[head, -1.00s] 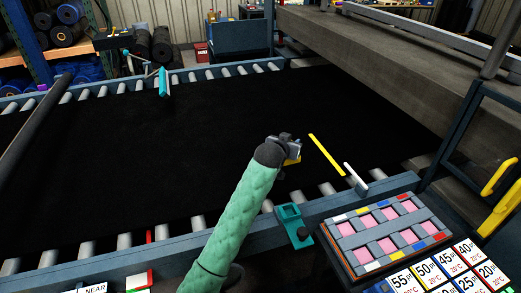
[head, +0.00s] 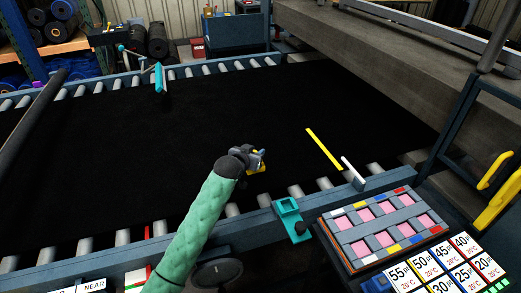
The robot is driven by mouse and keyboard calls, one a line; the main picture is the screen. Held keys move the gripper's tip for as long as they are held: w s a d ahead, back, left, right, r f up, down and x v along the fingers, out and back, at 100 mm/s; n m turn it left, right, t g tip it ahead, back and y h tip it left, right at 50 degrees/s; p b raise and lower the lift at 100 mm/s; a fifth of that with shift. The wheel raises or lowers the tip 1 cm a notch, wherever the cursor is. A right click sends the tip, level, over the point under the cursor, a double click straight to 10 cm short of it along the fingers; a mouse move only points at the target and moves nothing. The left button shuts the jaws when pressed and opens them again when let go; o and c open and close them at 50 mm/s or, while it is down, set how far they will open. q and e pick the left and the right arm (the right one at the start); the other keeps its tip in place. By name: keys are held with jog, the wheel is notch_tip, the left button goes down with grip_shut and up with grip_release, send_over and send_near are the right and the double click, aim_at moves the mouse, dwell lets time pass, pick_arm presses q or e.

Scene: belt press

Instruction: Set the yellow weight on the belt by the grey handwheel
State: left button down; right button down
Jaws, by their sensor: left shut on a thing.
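My left gripper (head: 254,159) is above the black belt (head: 130,150), left of the yellow line. It is shut on the yellow weight (head: 260,154), of which only a small part shows; the jaws hide the rest. A gap between weight and belt cannot be judged. A dark grey round disc (head: 219,274) shows at the near frame, right of my left arm; I cannot tell whether it is the grey handwheel. My right gripper is not in view.
A yellow line (head: 324,149) and a pale bar (head: 353,174) are at the belt's right. A teal clamp (head: 289,215) sits on the near rail, and a teal piece (head: 160,78) on the far rail. A pink-and-grey tray (head: 384,224) stands front right. Most of the belt is clear.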

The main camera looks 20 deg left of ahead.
pick_arm(q)
jog(key=shift+f, duration=1.85)
jog(key=c, duration=1.1)
grip_release()
jog(key=shift+f, duration=0.15)
jog(key=v, duration=1.2)
